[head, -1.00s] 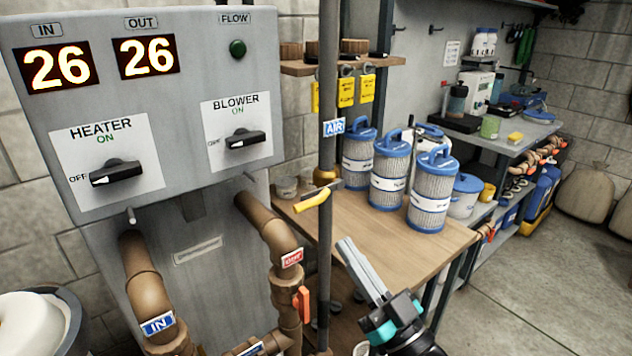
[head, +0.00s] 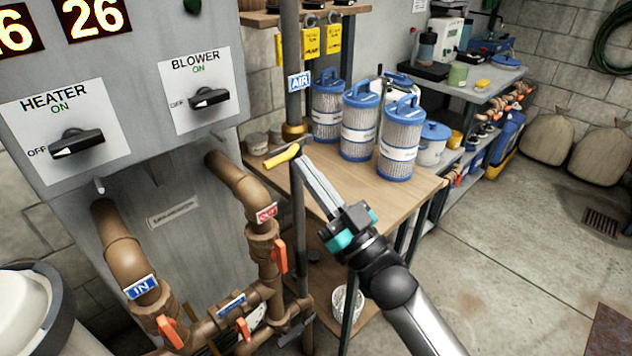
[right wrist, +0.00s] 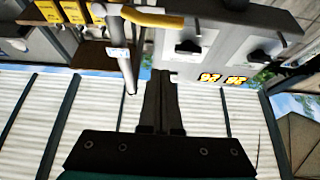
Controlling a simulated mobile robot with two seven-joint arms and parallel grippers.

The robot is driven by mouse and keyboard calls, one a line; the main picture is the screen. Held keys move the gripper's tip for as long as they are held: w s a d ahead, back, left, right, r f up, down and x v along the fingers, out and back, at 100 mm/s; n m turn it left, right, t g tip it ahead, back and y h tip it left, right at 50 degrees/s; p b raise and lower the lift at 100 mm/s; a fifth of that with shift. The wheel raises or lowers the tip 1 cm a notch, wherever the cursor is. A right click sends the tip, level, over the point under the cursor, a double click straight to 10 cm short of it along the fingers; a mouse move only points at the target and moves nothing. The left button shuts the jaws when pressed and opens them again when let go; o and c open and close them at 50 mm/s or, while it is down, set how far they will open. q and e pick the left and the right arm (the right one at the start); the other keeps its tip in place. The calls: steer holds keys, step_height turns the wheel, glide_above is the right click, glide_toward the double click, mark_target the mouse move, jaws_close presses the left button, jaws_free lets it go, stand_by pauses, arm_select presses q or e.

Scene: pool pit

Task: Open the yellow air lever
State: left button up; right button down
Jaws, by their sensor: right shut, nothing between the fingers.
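The yellow air lever (head: 281,157) sits on the vertical dark pipe (head: 298,205) below the blue AIR label (head: 299,81). Its handle sticks out to the left of the pipe and dips slightly. My right gripper (head: 303,154) is shut and empty, its long grey fingers reaching up beside the pipe at the lever's pipe end. In the right wrist view, the lever (right wrist: 152,18) lies beyond the fingertips (right wrist: 161,74), with a gap in the picture. The head view does not show whether they touch. My left gripper is not in view.
The grey control panel (head: 135,75) and brown pipes (head: 237,185) with orange valve handles stand left of the lever. Behind it, a wooden table (head: 400,186) holds several blue-capped filter cartridges (head: 359,125). Open floor (head: 500,260) lies to the right.

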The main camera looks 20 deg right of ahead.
mark_target(286, 157)
steer(key=w, duration=0.1)
steer(key=w+a, duration=0.1)
steer(key=w, duration=0.1)
steer(key=w+a, duration=0.1)
steer(key=w, duration=0.1)
steer(key=shift+w+r+b, duration=0.15)
steer(key=shift+w+b, duration=0.05)
steer(key=shift+b, duration=0.1)
steer(key=shift+w+f, duration=0.1)
steer(key=shift+f, duration=0.5)
steer(key=shift+f+n, duration=0.15)
steer(key=shift+n, duration=0.15)
steer(key=shift+f+n+g+y+b, duration=0.2)
steer(key=shift+n+g+y+b, duration=0.1)
steer(key=shift+n+y+b, duration=0.1)
